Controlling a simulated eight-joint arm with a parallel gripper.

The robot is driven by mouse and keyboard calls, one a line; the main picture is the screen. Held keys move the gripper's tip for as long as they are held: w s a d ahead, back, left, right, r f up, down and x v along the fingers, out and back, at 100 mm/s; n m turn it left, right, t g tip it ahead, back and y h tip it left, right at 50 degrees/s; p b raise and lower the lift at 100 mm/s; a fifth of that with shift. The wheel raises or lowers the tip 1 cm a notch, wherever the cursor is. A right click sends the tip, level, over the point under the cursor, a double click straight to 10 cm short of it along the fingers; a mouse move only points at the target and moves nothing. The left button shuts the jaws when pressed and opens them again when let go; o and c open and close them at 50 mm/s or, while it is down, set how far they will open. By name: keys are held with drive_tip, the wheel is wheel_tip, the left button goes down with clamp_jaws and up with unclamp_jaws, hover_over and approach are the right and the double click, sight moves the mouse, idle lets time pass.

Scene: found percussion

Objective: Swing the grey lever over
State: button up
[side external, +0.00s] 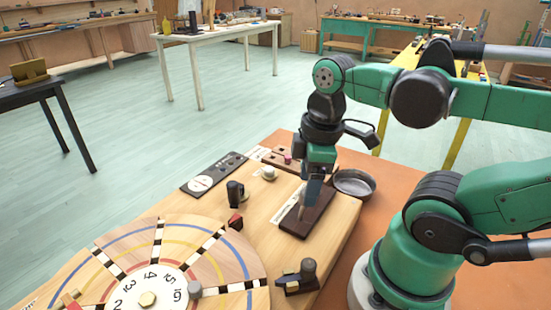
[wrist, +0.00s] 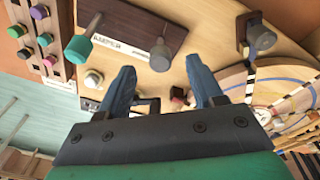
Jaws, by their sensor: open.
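A dark brown plate (side external: 298,224) lies on the wooden board below my gripper (side external: 311,195). In the side view my gripper hides most of what stands on the plate.
A dark post (side external: 235,190), a white knob (side external: 268,172) and a red block (side external: 235,224) are at left. A dark-based knob (side external: 300,279) and a striped wheel (side external: 232,262) are nearer. Free board lies around the plate.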

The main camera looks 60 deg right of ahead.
sight(302, 205)
drive_tip(key=shift+s+r, duration=0.15)
drive_tip(key=shift+r, duration=0.9)
drive_tip(key=shift+s+r, duration=0.15)
drive_tip(key=shift+r, duration=0.85)
drive_tip(key=m, duration=0.2)
drive_tip(key=m+g, duration=0.1)
drive_tip(key=m, duration=0.1)
drive_tip(key=shift+w+a+f, duration=0.1)
drive_tip(key=shift+w+f, duration=0.3)
drive_tip(key=shift+f+m, duration=0.3)
drive_tip(key=shift+f, duration=2.5)
clamp_jaws()
